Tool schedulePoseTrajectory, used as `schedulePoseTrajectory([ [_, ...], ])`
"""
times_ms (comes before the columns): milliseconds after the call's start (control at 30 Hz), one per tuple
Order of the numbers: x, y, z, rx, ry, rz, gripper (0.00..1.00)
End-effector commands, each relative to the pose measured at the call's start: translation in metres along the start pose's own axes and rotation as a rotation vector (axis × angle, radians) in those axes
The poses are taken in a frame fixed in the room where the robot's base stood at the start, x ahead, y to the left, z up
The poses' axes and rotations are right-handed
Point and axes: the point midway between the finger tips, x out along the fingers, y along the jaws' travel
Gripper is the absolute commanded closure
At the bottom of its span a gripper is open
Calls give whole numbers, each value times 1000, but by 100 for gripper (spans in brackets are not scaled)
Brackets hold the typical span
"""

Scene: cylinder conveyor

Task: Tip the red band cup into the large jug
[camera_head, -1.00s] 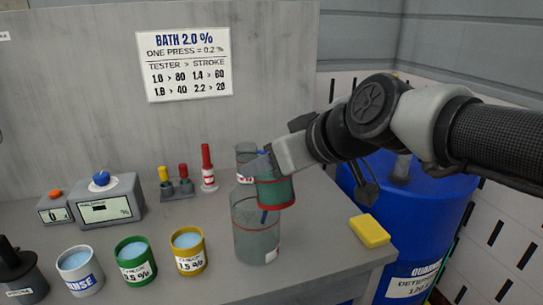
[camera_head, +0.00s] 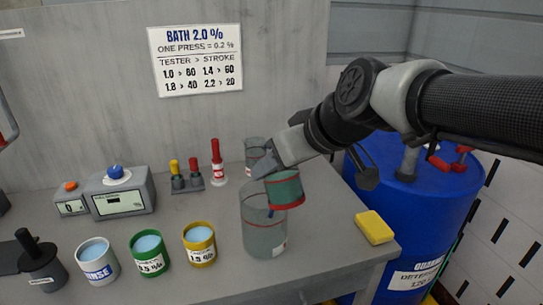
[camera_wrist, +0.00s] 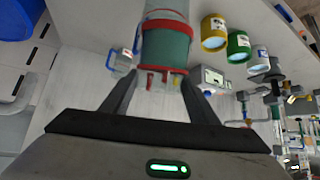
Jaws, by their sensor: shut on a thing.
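The red band cup (camera_head: 286,188) is green with red bands at its ends. My gripper (camera_head: 268,168) is shut on it. The wrist view also shows the cup (camera_wrist: 166,47) between my fingers. The cup is over the right side of the large jug's mouth and looks slightly tilted. The large jug (camera_head: 262,240) is clear, stands upright on the bench and is partly hidden by the cup. I cannot tell whether liquid is leaving the cup.
A clear vessel (camera_head: 253,150) stands behind the gripper. White (camera_head: 97,270), green (camera_head: 150,260) and yellow (camera_head: 200,252) cups stand left of the jug. A yellow sponge (camera_head: 375,228) lies near the bench's right edge. A blue drum (camera_head: 415,225) stands beyond it.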

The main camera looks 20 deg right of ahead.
Motion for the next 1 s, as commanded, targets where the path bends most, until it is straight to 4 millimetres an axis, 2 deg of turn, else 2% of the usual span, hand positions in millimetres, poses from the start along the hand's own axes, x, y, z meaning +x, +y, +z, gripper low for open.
schedulePoseTrajectory([
  [1000, 2, 0, -7, 1, -165, 1, 86],
])
